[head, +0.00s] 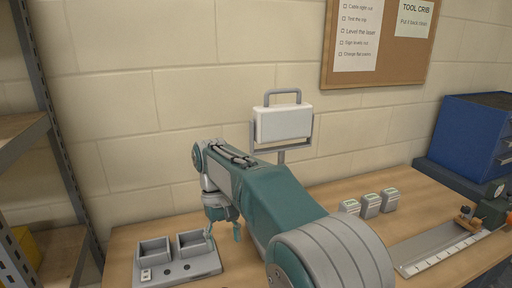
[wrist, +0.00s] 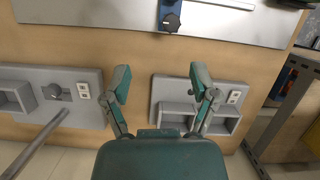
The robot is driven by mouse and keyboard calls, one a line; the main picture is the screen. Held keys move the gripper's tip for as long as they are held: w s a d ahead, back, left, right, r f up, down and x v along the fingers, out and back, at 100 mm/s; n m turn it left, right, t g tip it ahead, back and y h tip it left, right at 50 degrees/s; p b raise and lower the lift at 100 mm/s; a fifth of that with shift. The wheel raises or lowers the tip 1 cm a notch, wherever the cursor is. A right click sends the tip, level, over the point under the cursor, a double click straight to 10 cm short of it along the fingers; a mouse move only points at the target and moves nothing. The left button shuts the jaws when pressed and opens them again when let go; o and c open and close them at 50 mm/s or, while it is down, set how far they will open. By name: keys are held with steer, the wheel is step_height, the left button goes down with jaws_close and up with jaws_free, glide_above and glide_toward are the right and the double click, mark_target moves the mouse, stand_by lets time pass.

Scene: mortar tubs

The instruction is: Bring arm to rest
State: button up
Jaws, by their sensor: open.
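My teal and grey arm reaches over the bench in the head view. My gripper (head: 222,230) hangs at its far end, just right of a grey tray (head: 190,272) with two square tubs. In the wrist view my gripper (wrist: 160,83) is open, its two teal fingers spread with nothing between them. Beyond the fingers lie bare wood and a grey tray with compartments (wrist: 236,97), partly covered by the right finger.
Three small grey boxes (head: 370,205) stand on the bench right of my arm, near a metal rule plate (head: 440,248). A white lamp-like panel (head: 283,122) stands behind the arm. A blue cabinet (head: 465,130) is at right, shelving (head: 50,120) at left.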

steer(key=s+d+r+m+t+y, duration=0.1)
steer(key=s+d+r+m+t, duration=0.2)
steer(key=d, duration=0.4)
steer(key=s+d+r+t+y, duration=0.1)
steer(key=s+d+r, duration=0.25)
steer(key=d, duration=0.35)
steer(key=s+d+f+m+t, duration=0.1)
steer(key=s+d+f+t, duration=0.1)
steer(key=s+d, duration=0.3)
steer(key=s+d+f+m+t, duration=0.2)
steer(key=s+d+f+t, duration=0.1)
steer(key=s+d, duration=0.3)
steer(key=s, duration=0.2)
steer(key=shift+s+f, duration=0.3)
steer(key=shift+s, duration=0.1)
stand_by(0.9)
